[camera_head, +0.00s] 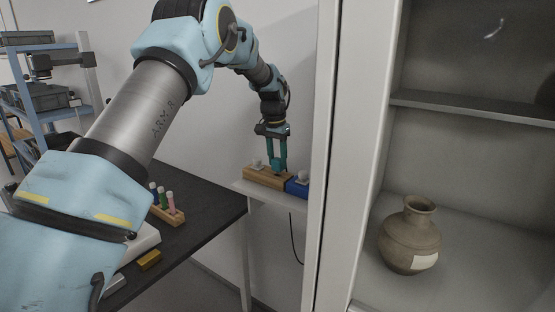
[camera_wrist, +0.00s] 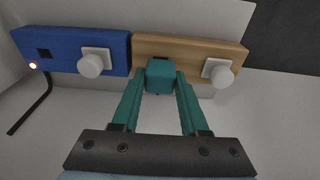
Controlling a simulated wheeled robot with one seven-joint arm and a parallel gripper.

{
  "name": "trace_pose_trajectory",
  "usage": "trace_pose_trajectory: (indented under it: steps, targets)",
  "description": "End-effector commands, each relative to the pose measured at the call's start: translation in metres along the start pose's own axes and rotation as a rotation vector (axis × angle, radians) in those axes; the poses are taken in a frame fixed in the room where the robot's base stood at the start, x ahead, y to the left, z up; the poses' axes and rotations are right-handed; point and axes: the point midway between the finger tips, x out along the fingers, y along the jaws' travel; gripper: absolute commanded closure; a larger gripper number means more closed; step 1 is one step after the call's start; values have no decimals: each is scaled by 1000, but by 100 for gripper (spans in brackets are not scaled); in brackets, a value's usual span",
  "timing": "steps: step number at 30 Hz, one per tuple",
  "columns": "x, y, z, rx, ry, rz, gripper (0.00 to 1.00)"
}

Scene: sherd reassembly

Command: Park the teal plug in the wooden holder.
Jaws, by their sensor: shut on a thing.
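The teal plug (camera_wrist: 160,75) is between the fingertips of my gripper (camera_wrist: 163,84) in the wrist view. My gripper is shut on it. The plug also shows small in the head view (camera_head: 277,167), below the fingers. The wooden holder (camera_wrist: 191,46) is a tan block directly at the plug; in the head view it sits on a white ledge (camera_head: 262,177). The plug overlaps the holder's near edge beside a white round-knobbed piece (camera_wrist: 217,71). I cannot tell whether the plug is seated in the holder or just above it, since its underside is hidden.
A blue block (camera_wrist: 64,48) adjoins the holder, with a dark square opening and a white knob (camera_wrist: 93,64). A lit lamp (camera_wrist: 33,66) and black cable are at its end. A white cabinet post (camera_head: 337,150) stands close right of the ledge; a jar (camera_head: 409,240) is inside.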

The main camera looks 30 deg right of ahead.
Motion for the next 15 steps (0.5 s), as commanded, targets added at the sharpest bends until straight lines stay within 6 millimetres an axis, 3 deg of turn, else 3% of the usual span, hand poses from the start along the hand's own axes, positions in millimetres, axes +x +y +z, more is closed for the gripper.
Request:
trace_pose_trajectory:
  steps: [15]
  targets:
    - [8, 0, 1, 0, 0, 0, 100]
